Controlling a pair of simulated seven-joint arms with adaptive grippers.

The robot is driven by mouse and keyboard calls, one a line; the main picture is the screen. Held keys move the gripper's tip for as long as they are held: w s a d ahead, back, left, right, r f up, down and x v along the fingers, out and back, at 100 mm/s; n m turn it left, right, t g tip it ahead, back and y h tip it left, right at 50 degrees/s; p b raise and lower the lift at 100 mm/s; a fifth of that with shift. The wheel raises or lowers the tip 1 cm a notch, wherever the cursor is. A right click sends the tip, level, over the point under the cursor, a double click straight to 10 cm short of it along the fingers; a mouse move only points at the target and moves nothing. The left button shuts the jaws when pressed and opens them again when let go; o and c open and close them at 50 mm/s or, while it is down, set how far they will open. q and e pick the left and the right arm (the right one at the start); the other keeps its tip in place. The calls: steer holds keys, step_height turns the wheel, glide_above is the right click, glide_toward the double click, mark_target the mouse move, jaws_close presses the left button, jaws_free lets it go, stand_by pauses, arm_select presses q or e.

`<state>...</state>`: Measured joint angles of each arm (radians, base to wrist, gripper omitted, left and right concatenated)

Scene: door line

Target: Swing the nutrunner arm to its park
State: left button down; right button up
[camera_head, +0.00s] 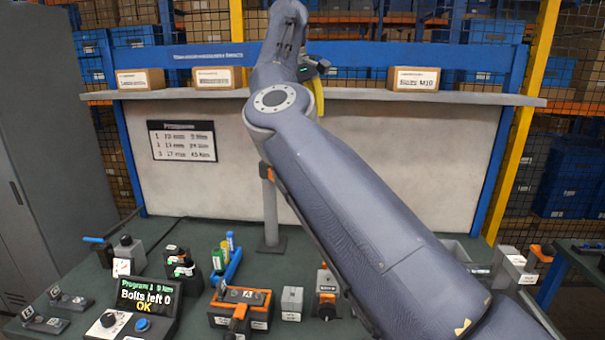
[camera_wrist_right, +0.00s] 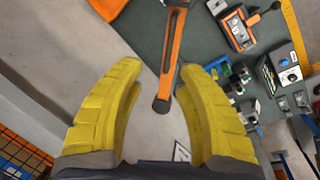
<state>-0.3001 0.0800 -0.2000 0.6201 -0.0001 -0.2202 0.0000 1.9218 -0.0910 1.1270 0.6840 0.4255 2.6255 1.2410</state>
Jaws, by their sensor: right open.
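The nutrunner arm (camera_wrist_right: 171,55) shows in the right wrist view as an orange bar with a dark inlay and a round dark end. That end lies between the yellow fingers of my right gripper (camera_wrist_right: 160,72), which is open; I see no clear contact. In the head view a grey post (camera_head: 270,215) stands on the bench, with a bit of orange (camera_head: 265,172) at its top. My own right arm hides most of what is behind it there. Only a yellow part of my right gripper (camera_head: 318,98) shows past it. My left gripper is not in view. I cannot make out a park.
The control box (camera_head: 140,305) reads "Bolts left 0 OK". An orange and black fixture (camera_head: 240,308), a blue tray (camera_head: 228,265) and several small blocks crowd the bench front. A shelf (camera_head: 340,97) with cardboard boxes spans the back. A grey holder (camera_head: 515,265) stands at right.

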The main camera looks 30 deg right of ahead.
steer(key=x, duration=0.5)
steer(key=a+x, duration=0.1)
steer(key=x, duration=0.5)
steer(key=w+a+x, duration=0.1)
steer(key=x, duration=0.5)
steer(key=shift+a+f, duration=0.1)
steer(key=shift+f, duration=0.2)
steer(key=shift+s, duration=0.1)
jaws_close()
